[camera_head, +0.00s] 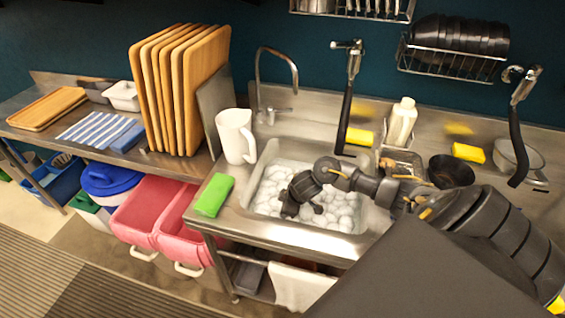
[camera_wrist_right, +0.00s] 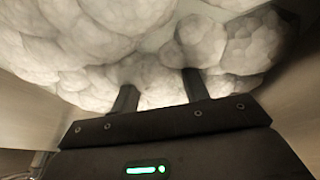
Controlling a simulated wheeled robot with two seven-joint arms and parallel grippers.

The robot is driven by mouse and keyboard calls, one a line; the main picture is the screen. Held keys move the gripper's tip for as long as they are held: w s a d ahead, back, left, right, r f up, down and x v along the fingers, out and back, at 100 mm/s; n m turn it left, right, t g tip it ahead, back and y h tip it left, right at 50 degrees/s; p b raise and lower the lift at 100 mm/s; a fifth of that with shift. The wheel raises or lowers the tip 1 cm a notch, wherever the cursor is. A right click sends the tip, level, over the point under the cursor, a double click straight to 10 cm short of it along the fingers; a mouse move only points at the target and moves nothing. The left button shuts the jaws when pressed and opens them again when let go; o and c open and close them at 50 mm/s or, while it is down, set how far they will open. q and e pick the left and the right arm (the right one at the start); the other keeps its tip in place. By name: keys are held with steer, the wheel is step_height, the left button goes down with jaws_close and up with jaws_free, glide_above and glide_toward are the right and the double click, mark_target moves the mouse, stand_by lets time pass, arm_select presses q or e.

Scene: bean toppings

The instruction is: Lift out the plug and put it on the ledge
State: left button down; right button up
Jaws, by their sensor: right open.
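The sink basin (camera_head: 262,160) is full of white foam (camera_head: 330,212), and the foam also fills much of the right wrist view (camera_wrist_right: 90,50). The plug cannot be seen; the foam covers the basin floor. My right gripper (camera_head: 290,210) reaches down into the left part of the basin, at the foam. In the right wrist view its two fingers (camera_wrist_right: 160,90) are apart, with their tips against or in the foam and nothing visible between them. The steel ledge (camera_head: 240,222) runs around the basin. My left gripper is not in view.
A green block (camera_head: 213,195) lies on the ledge left of the basin, with a white pitcher (camera_head: 236,136) behind it. A faucet (camera_head: 272,85) and a black hose tap (camera_head: 346,100) stand behind the basin. A white bottle (camera_head: 402,122) and yellow sponge (camera_head: 360,137) are at the back.

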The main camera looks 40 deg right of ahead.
steer(key=shift+x, duration=0.95)
steer(key=shift+c, duration=0.2)
jaws_close()
step_height(320, 180, up, 10)
steer(key=shift+r+p, duration=0.1)
steer(key=shift+p, duration=0.75)
step_height(320, 180, up, 8)
steer(key=p, duration=0.9)
